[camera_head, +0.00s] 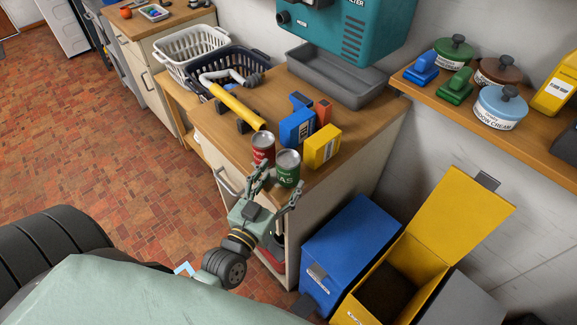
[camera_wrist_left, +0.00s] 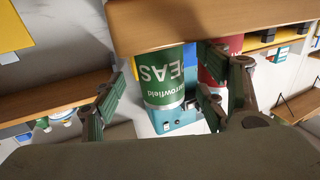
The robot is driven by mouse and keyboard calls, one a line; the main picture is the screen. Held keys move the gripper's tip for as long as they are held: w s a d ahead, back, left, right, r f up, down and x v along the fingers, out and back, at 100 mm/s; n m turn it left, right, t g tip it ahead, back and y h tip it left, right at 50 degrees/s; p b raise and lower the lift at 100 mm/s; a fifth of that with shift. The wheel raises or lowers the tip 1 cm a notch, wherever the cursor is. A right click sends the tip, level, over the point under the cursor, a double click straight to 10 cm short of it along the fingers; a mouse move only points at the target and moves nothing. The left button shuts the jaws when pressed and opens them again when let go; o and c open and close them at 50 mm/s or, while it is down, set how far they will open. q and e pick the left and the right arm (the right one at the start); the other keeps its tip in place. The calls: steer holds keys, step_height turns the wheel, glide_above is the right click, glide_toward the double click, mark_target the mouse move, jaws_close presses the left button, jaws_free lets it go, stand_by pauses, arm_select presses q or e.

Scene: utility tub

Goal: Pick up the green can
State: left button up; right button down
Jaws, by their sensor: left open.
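The green can (camera_head: 288,169), with a pale lid, stands upright near the front corner of the wooden counter. My left gripper (camera_head: 281,178) is open just in front of it, fingers pointing at it. In the left wrist view, which is upside down, the green can (camera_wrist_left: 165,78) shows its "PEAS" label between the two spread fingers of the gripper (camera_wrist_left: 161,93). I cannot tell whether either finger touches it. A red can (camera_head: 263,147) stands close beside it; in the wrist view the red can (camera_wrist_left: 222,64) is partly hidden behind one finger. My right gripper is not in view.
Behind the cans are a yellow box (camera_head: 322,147), a blue item (camera_head: 296,128) and a yellow-handled tool (camera_head: 238,106). A grey tray (camera_head: 337,77) and baskets (camera_head: 190,50) sit farther back. Blue (camera_head: 349,245) and yellow (camera_head: 463,215) bins stand on the floor at right.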

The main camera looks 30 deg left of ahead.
mark_target(282, 178)
arm_select(q)
steer(key=w, duration=0.3)
steer(key=shift+w+a+r+p, duration=0.1)
steer(key=shift+w+p, duration=0.25)
steer(key=shift+w, duration=0.5)
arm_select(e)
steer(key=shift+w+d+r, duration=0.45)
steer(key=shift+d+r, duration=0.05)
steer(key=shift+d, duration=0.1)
arm_select(q)
steer(key=shift+s, duration=0.1)
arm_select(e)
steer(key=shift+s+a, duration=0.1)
arm_select(q)
steer(key=c, duration=1.1)
steer(key=shift+c, duration=0.7)
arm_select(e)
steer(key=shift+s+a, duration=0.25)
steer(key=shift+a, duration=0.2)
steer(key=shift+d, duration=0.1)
